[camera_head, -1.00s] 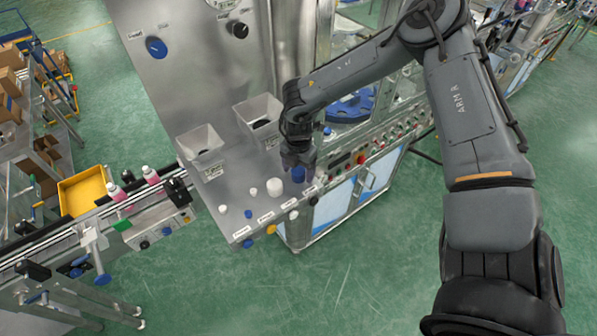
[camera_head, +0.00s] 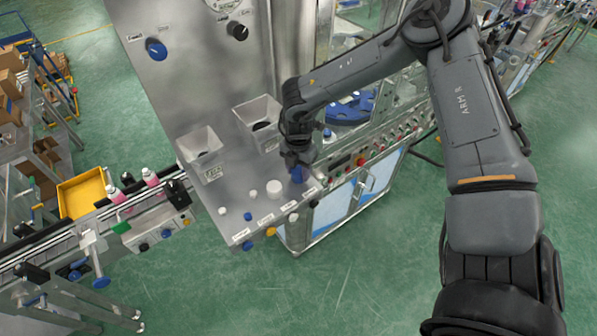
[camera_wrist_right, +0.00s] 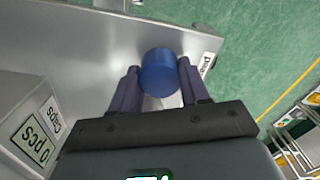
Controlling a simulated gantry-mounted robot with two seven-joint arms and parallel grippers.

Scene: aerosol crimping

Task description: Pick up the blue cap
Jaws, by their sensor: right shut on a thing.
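The blue cap (camera_wrist_right: 159,70) is a short, plain blue cylinder at the right end of the metal shelf (camera_head: 240,190). In the right wrist view it sits between the two fingers of my right gripper (camera_wrist_right: 158,85), which is shut on it. In the head view the blue cap (camera_head: 297,175) shows just below the right gripper (camera_head: 300,163), partly hidden by the fingers. I cannot tell whether the cap still touches the shelf. My left gripper is not in view.
A larger white cap (camera_head: 274,188) and smaller white and blue caps stand left of the gripper on the shelf. Two grey bins (camera_head: 201,150) (camera_head: 259,122) stand behind. Knobs line the shelf's front edge. A conveyor (camera_head: 100,215) with pink bottles runs at left.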

